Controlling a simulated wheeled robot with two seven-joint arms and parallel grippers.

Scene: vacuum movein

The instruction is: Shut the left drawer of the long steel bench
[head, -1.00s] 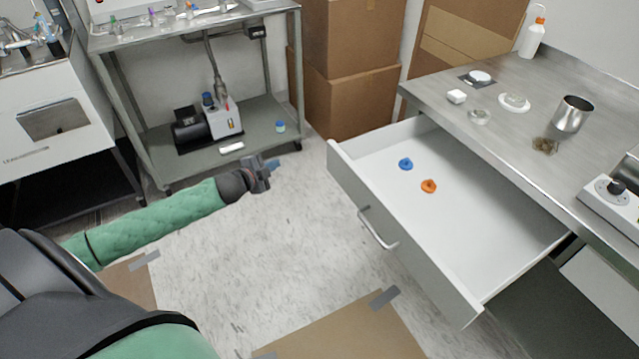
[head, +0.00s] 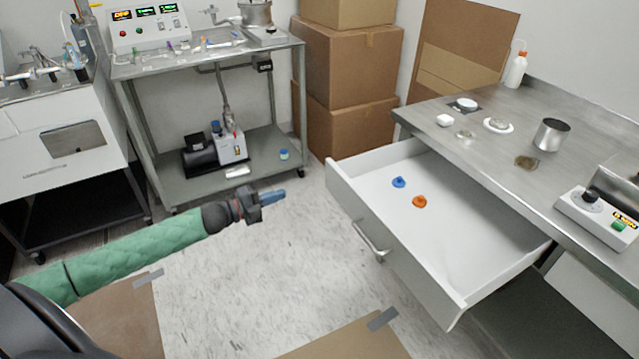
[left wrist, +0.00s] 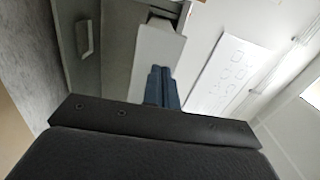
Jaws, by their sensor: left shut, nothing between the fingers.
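The long steel bench (head: 500,118) stands on the right in the head view. Its left drawer (head: 400,262) is pulled far out, with a bar handle (head: 370,243) on its front. A blue piece (head: 398,182) and an orange piece (head: 419,202) lie inside it. My left gripper (head: 278,197) is shut and empty, over the floor to the left of the drawer front and apart from it. In the left wrist view its blue fingers (left wrist: 161,88) are together. A pale drawer-like front with a handle (left wrist: 85,38) shows at upper left there. My right gripper is not in view.
A steel cart (head: 215,150) with a pump stands at the back left, beside a white cabinet (head: 60,145). Cardboard boxes (head: 345,65) are stacked behind the drawer. Flat cardboard (head: 345,340) is taped to the floor in front. Open floor lies between my left gripper and the drawer.

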